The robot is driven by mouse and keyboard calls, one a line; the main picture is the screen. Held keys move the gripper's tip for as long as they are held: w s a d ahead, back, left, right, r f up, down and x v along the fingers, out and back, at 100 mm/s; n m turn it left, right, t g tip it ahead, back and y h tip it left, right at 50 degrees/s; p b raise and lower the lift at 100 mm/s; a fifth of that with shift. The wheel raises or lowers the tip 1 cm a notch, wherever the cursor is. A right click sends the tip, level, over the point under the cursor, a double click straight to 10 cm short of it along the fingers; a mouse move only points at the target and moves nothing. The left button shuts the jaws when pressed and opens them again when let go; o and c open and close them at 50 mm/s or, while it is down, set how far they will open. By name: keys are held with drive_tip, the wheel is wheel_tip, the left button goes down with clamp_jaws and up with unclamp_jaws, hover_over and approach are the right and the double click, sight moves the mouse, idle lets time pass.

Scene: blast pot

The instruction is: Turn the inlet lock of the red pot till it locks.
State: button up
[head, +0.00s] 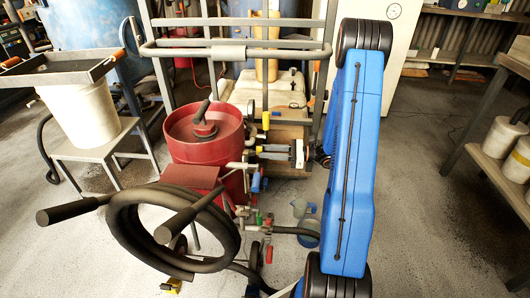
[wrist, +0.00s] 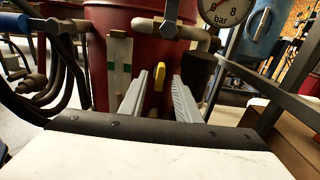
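The red pot (head: 205,150) stands left of my gripper, with a dark-handled fitting (head: 204,126) on its top. In the wrist view its red wall (wrist: 112,38) fills the upper left. My gripper (head: 261,152) points left toward the pot's side pipework. In the wrist view my gripper (wrist: 160,88) is open, one grey finger on each side. A small upright yellow lever (wrist: 159,75) shows between the fingertips, with visible gaps; whether it is touched or lies deeper cannot be told. I cannot tell for certain which fitting is the inlet lock.
A pressure gauge (wrist: 224,10) and grey pipe (wrist: 172,30) are above the fingers. A coiled black hose (head: 122,225) hangs at the pot's front left. A grey frame (head: 240,50) rises behind. A shelf (head: 500,165) stands far right; the floor before it is clear.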

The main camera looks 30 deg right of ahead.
drive_tip(key=shift+w+a, duration=0.25)
drive_tip(key=shift+a, duration=0.15)
clamp_jaws()
drive_tip(key=shift+m, duration=0.3)
drive_tip(key=shift+w+d+f+m, duration=0.1)
drive_tip(key=shift+m, duration=2.75)
drive_tip(key=shift+w+d+f+m, duration=0.1)
drive_tip(key=shift+f+m, duration=0.05)
drive_tip(key=shift+m, duration=2.75)
drive_tip(key=shift+w+f+m, duration=0.1)
drive_tip(key=shift+m, duration=2.75)
